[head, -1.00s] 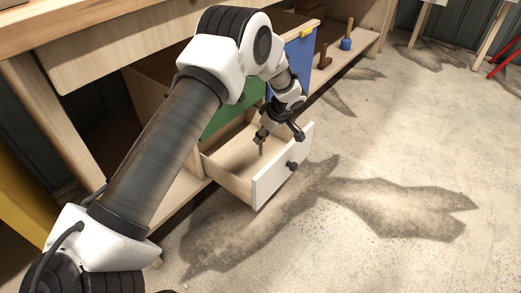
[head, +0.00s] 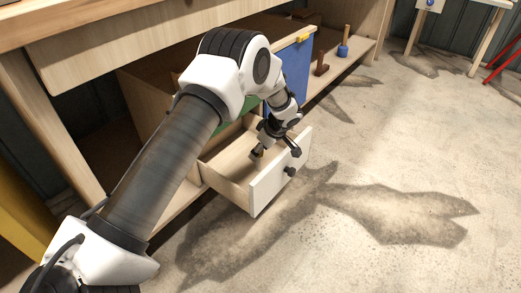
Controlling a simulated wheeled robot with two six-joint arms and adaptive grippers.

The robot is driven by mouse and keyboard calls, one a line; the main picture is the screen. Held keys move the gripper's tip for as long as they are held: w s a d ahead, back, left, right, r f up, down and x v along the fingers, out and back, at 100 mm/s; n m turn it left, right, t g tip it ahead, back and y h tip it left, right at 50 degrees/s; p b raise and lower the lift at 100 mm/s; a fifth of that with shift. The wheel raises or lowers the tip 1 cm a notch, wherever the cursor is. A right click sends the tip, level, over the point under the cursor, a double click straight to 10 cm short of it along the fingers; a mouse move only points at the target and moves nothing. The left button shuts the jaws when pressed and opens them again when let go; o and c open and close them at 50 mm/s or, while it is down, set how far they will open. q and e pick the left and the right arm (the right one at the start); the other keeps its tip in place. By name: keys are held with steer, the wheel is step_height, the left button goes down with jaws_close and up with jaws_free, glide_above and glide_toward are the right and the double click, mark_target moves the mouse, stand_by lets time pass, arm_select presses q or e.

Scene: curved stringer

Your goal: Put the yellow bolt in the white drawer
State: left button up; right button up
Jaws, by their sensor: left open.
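I cannot see anything between the fingers. I cannot make out the yellow bolt; the arm and gripper hide part of the drawer's inside. My right gripper is not in view.
A blue drawer front (head: 296,74) with a yellow handle and a partly hidden green panel are above the white drawer. A blue-based peg (head: 343,47) and a brown block (head: 322,66) stand on the lower shelf.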

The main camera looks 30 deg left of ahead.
arm_select(q)
steer(key=p+v, duration=0.5)
steer(key=v, duration=0.7)
steer(key=shift+p, duration=0.4)
steer(key=shift+r, duration=0.1)
steer(key=shift+c, duration=0.4)
